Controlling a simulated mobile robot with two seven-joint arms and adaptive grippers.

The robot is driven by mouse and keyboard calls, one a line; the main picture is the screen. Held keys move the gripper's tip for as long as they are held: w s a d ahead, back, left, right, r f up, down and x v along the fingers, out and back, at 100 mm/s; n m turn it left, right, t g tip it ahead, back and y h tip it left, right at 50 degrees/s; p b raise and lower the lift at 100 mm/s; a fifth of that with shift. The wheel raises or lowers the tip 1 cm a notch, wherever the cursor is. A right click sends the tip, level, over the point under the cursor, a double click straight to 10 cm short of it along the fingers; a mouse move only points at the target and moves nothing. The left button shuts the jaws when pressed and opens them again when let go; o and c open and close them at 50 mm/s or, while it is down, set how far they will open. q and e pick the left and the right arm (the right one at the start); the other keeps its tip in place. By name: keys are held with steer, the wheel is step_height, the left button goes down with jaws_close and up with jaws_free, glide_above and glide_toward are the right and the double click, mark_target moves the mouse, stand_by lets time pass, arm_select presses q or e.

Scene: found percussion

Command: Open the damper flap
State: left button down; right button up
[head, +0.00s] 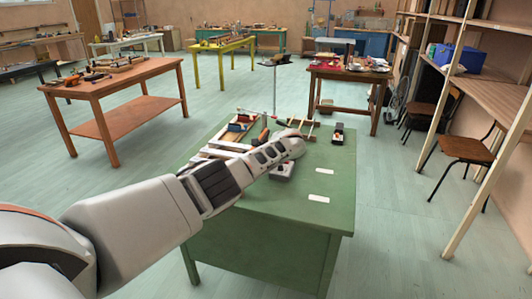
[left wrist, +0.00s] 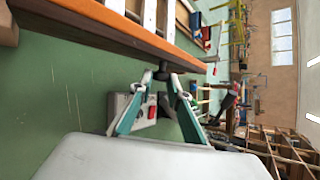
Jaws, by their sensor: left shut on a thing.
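My left arm reaches in from the left over the green desk (head: 320,217), and its wrist hides most of the left gripper in the head view. In the left wrist view the left gripper (left wrist: 162,77) has its teal-edged fingers drawn together at a small dark knob-like piece (left wrist: 163,66). This piece is at the lower edge of a long orange-edged wooden board (left wrist: 110,30). I cannot tell clearly which part is the damper flap. A grey box with a red part (left wrist: 151,108) is seen between and behind the fingers. My right gripper is in neither view.
A small dark device (head: 338,133) stands toward the desk's back right. Two white cards (head: 325,171) lie on the right of the desk, whose front right is otherwise clear. A brown table (head: 140,75) stands at left. Wooden shelving (head: 490,90) and chairs are at right.

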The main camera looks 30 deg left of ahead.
arm_select(q)
steer(key=shift+f, duration=0.1)
steer(key=c, duration=2)
jaws_free()
steer(key=shift+o, duration=0.2)
steer(key=v, duration=1.2)
steer(key=shift+a, duration=0.1)
